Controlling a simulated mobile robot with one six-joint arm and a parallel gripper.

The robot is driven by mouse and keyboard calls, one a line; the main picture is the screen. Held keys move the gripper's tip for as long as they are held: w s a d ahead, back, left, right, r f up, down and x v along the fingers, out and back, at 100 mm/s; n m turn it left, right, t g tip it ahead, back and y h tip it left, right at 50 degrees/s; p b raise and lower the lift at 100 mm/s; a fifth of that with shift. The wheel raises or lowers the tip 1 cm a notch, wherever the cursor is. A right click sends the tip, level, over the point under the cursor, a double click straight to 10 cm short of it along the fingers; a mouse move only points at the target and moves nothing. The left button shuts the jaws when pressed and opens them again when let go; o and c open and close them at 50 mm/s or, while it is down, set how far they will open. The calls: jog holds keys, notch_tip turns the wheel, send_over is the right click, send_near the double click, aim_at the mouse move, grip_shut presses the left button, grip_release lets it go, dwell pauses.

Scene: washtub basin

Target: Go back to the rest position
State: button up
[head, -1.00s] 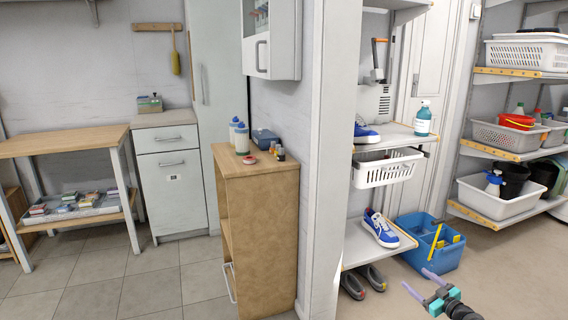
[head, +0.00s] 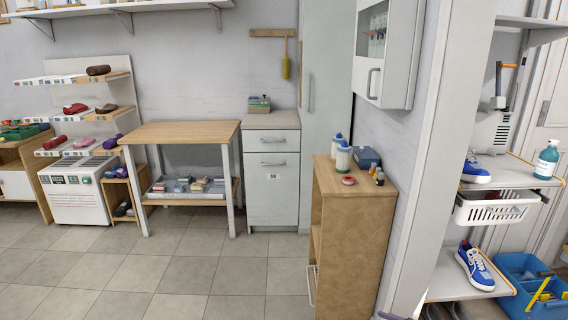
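A wooden worktable (head: 183,133) and a white drawer cabinet (head: 271,190) stand against the back wall. White shelves (head: 75,80) with shoes are at the left. The white wall end (head: 435,170) separates the shoe rack at the right. The tiled floor (head: 170,270) at front left is clear.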

jog(key=s+a+f+n+g+p, duration=0.1)
jog(key=s+a+g+p, duration=0.4)
jog(key=s+a, duration=0.7)
jog(key=s+a+n+g+p, duration=0.1)
jog(key=s+a+g+p, duration=0.55)
jog(key=a, duration=0.95)
jog(key=s+a+m+g+h+p, duration=0.1)
jog(key=s+m+g+h+p, duration=0.15)
jog(key=s, duration=1.35)
jog(key=s+d+r+m+g+h, duration=0.2)
jog(key=s+d+m+h, duration=0.3)
jog(key=s+d+m, duration=0.3)
jog(key=shift+d+h, duration=0.35)
jog(key=shift+d, duration=0.4)
jog(key=shift+r, duration=0.1)
jog(key=shift+c, duration=0.2)
